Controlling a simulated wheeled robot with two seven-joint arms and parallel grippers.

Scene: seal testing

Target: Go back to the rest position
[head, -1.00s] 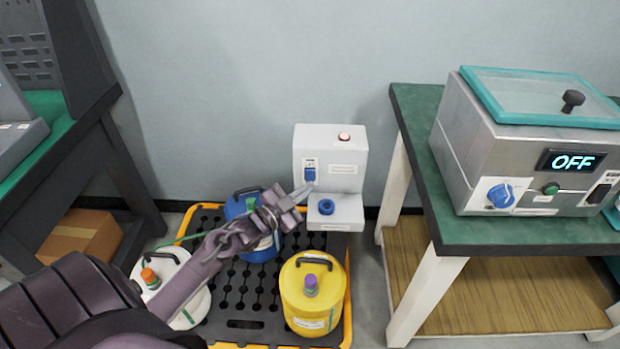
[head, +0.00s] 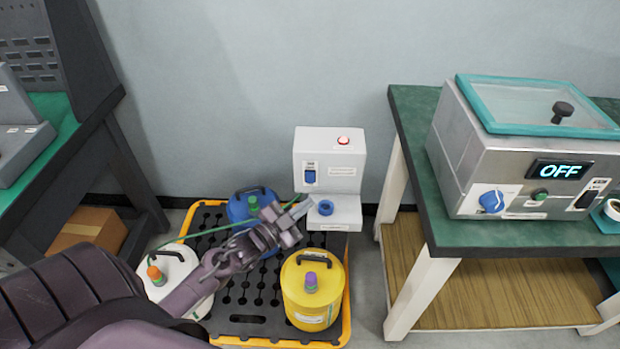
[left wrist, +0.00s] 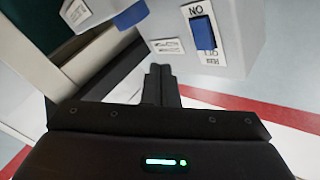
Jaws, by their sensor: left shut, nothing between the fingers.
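My left gripper (head: 301,208) is shut and empty in the head view. It is over the spill pallet, just in front of the white machine (head: 326,160) and below its blue switch (head: 309,177). In the left wrist view the shut fingers (left wrist: 161,72) point at the machine, with the blue switch (left wrist: 203,33) ahead, its top labelled ON. My left arm reaches in from the lower left, across part of the pallet. My right gripper is not in view.
A yellow canister (head: 312,305), a blue one (head: 240,206) partly behind my arm, and a white one (head: 168,270) stand on the black pallet with yellow rim (head: 346,325). A green-topped table (head: 470,235) at right bears a steel box (head: 505,165) reading OFF. A cardboard box (head: 88,232) lies left.

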